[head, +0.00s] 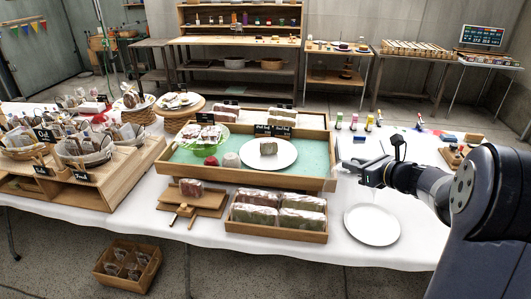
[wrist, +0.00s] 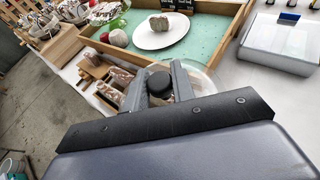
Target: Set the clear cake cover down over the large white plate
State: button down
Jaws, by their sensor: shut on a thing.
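My gripper (head: 362,172) is shut on the dark round knob (wrist: 159,82) of the clear cake cover (wrist: 205,80). The cover's see-through body hangs below the fingers and is hard to make out; the gripper hides much of it. A large white plate (head: 286,159) with a pale, dark-edged cake (head: 268,147) on it lies in the green-bottomed wooden tray, left of my gripper. The plate also shows in the wrist view (wrist: 158,41), ahead of the knob. A second white plate (head: 372,224) lies empty on the white cloth, below my gripper.
The wooden tray (head: 250,178) has raised walls. It also holds a green bowl (head: 200,137), a red item (head: 211,161) and a pale round item (head: 231,160). A crate of wrapped loaves (head: 275,232) stands before it. A pale box (wrist: 280,45) is at right in the wrist view.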

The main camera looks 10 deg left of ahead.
aim_at(268, 154)
jog(key=i+j, duration=0.35)
jog(key=j, duration=0.15)
jog(key=i+j, duration=0.3)
jog(key=j, duration=0.2)
jog(key=i+j, duration=0.35)
jog(key=j, duration=0.15)
